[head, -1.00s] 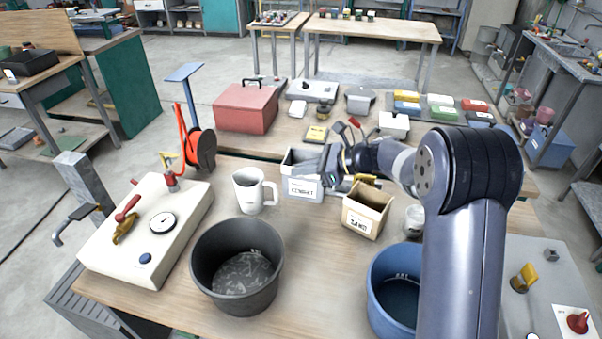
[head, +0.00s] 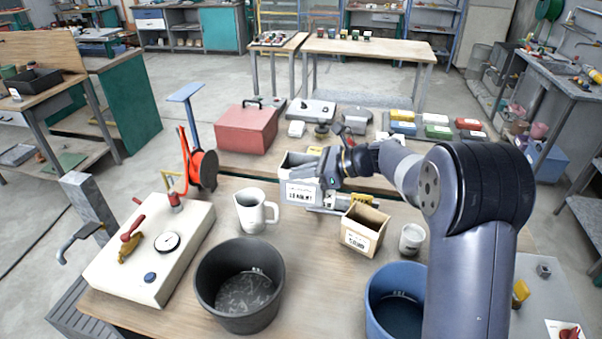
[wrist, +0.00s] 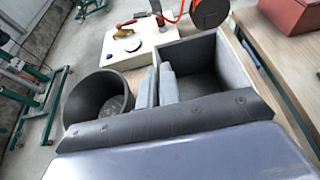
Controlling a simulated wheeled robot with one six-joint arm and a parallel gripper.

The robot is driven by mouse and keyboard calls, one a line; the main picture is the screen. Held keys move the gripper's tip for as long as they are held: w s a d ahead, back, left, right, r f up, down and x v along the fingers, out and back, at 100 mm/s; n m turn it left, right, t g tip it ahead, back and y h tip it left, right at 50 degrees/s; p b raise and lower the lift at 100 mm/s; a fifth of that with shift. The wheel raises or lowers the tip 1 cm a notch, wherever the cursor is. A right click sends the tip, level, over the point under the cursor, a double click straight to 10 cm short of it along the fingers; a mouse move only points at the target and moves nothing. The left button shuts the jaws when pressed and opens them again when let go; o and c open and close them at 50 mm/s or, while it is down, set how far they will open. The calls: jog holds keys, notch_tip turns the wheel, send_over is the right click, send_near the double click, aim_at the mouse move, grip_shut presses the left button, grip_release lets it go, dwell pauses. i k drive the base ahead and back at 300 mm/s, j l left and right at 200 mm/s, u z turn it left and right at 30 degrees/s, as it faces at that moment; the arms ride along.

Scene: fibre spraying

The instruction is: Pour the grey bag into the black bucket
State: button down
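The grey bag (head: 301,193) looks like an open-topped box with a printed white label. In the head view it is upright, slightly above the table, behind the white mug. My gripper (wrist: 157,88) is shut on its near wall, one finger inside and one outside. In the wrist view the grey bag (wrist: 218,93) shows its open top; its contents are hard to make out. The black bucket (head: 211,292) stands on the table at front left, with some grey flecked material on its bottom. The bucket also shows in the wrist view (wrist: 78,108), left of the bag.
A white mug (head: 250,212) stands between the bag and the bucket. A tan labelled box (head: 358,240), a small white cup (head: 411,239) and a blue bucket (head: 379,318) are to the right. A white gauge panel (head: 150,262) lies left of the black bucket.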

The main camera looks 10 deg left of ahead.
aim_at(240, 281)
jog(key=k, duration=1.45)
